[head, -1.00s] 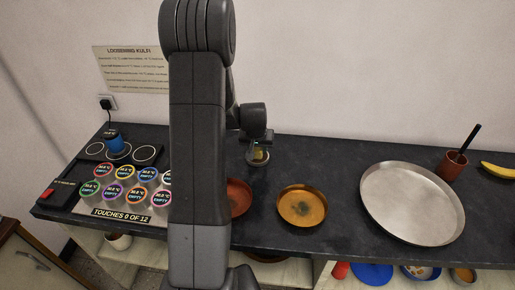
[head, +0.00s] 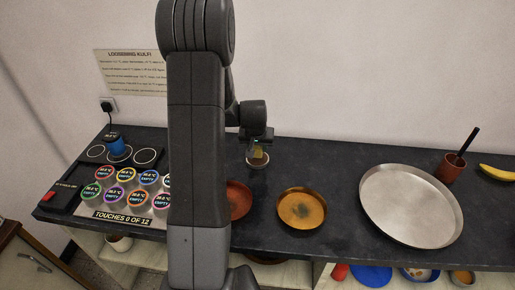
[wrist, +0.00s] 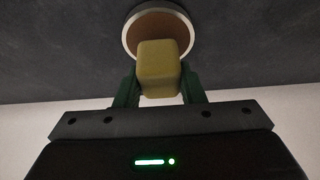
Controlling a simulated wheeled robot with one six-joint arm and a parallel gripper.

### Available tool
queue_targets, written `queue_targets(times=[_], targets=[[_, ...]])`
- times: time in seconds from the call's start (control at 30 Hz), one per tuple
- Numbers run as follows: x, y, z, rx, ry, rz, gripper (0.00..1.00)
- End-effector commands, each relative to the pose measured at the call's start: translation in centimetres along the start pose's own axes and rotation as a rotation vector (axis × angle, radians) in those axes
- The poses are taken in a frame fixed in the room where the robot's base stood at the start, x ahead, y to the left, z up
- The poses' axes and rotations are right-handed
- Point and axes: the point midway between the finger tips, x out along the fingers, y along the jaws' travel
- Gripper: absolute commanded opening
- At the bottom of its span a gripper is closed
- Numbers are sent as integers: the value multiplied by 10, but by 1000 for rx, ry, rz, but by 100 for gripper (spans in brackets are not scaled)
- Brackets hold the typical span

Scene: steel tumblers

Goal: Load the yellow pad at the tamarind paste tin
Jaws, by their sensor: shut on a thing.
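My gripper (head: 257,140) is shut on the yellow pad (wrist: 159,72), a rounded block between green fingers in the wrist view. In the head view the pad (head: 258,151) hangs below the jaws. The tamarind paste tin (wrist: 130,38) is a small round tin with a pale rim and brown contents. In the head view the tin (head: 257,166) stands at the back of the counter, under the pad. The pad overlaps the tin's near rim in the wrist view. I cannot tell whether it touches the paste.
Several tumblers with coloured rings (head: 126,174) read EMPTY on a panel marked TOUCHES 0 OF 12. A blue pot (head: 116,145) stands on a hob. A red dish (head: 240,199), an amber dish (head: 301,208) and a large steel tray (head: 411,205) lie rightward. My arm hides part of the counter.

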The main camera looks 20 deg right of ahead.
Motion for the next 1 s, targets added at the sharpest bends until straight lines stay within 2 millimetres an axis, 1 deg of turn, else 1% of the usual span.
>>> queue_targets(times=[0.03, 0.53, 0.63, 1.0], targets=[[-6, 0, -3, 0, 2, 0, 17], [-43, 0, -18, -1, 2, 0, 17], [-45, 0, -19, -1, 2, 0, 17], [-44, 0, -19, -1, 2, 0, 17]])
